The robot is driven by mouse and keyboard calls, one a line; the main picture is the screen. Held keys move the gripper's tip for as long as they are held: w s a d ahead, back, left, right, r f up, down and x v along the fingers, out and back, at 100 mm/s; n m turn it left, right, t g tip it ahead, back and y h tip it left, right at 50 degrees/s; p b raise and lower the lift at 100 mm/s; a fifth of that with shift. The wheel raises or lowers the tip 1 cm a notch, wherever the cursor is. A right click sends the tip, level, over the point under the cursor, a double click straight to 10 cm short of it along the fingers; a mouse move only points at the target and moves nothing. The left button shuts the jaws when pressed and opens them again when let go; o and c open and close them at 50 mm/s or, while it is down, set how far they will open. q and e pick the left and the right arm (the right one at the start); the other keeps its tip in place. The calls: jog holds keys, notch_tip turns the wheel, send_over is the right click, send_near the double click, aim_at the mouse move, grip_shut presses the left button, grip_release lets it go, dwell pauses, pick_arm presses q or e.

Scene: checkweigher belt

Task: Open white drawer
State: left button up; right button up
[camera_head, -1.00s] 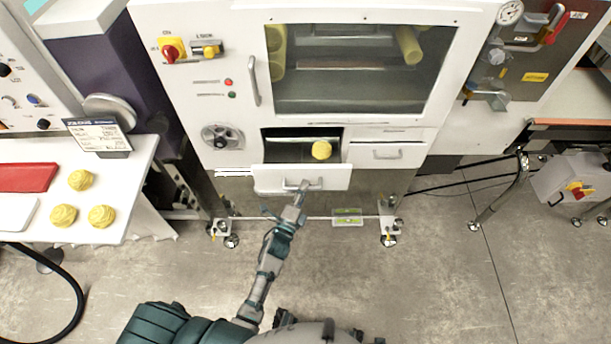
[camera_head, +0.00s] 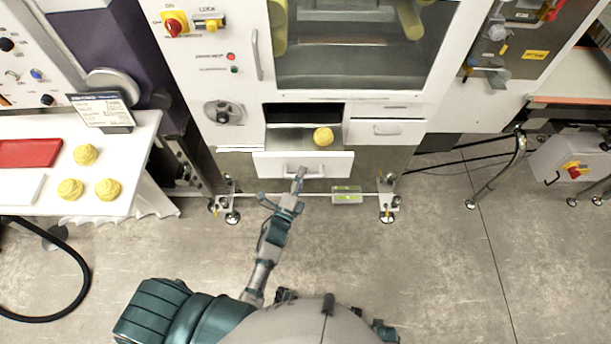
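The white drawer (camera_head: 330,166) in the lower part of the white machine is pulled out, with its interior showing. A yellow ball (camera_head: 323,137) lies inside it, near the front. The drawer has a small bar handle on its front panel. My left gripper (camera_head: 281,187) is at this handle, with its fingers spread. One finger reaches up to the handle and seems hooked on it; the other points out to the left, clear of the drawer. Exact contact is too small to tell. My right gripper is out of view.
A second, shut drawer (camera_head: 386,131) sits to the right. The machine's glass door (camera_head: 350,60) is above. A white table (camera_head: 128,165) with several yellow balls and a red slab (camera_head: 28,153) stands left. The floor (camera_head: 420,270) ahead is clear.

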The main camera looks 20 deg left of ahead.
pick_arm(q)
jog(key=shift+a, duration=0.2)
jog(key=shift+s+d, duration=0.1)
jog(key=shift+s, duration=0.1)
jog(key=s+a+f, duration=0.1)
jog(key=s+f, duration=0.1)
jog(key=s, duration=0.9)
jog(key=shift+s, duration=0.15)
jog(key=shift+a, duration=0.1)
